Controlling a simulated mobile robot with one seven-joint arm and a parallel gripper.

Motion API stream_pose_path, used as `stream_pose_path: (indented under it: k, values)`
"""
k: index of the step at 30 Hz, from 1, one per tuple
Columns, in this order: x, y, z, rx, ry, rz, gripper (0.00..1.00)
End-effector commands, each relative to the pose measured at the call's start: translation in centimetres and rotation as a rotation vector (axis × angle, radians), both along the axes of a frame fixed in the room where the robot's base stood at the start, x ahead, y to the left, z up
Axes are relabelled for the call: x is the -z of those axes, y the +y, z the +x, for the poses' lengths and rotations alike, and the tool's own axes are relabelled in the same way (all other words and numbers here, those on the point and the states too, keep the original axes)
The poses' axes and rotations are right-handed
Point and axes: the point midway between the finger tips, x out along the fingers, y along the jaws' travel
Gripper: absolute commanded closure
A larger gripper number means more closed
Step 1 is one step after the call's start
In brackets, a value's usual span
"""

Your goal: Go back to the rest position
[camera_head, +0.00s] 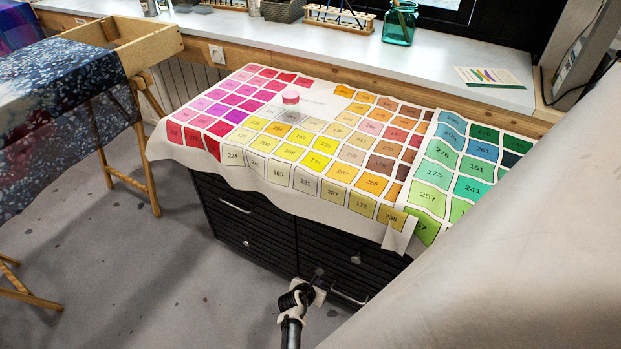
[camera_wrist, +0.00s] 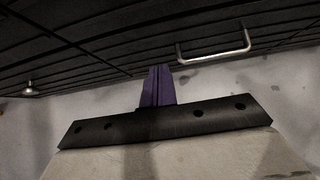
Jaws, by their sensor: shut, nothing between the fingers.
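My gripper (camera_head: 318,275) is low in the head view, in front of the black drawer cabinet (camera_head: 262,232) and below the top's edge. In the wrist view its purple fingers (camera_wrist: 158,88) are together and hold nothing. The cabinet front (camera_wrist: 100,40) with a metal handle (camera_wrist: 213,50) fills the top of the wrist view. I cannot tell the exact gap between the fingers and the cabinet.
A wooden frame on trestles (camera_head: 150,45) holds dark speckled fabric (camera_head: 60,90) at left. A large pale surface (camera_head: 530,230) fills the right.

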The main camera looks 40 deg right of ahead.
Motion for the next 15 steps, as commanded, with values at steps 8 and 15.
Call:
stream_pose_path:
  k: [8, 15]
  values:
    - [-3.5, 3.4, -1.4, -0.002, 0.002, 0.002, 1.00]
    - [-4.5, 4.5, -1.9, 0.000, 0.003, 0.003, 1.00]
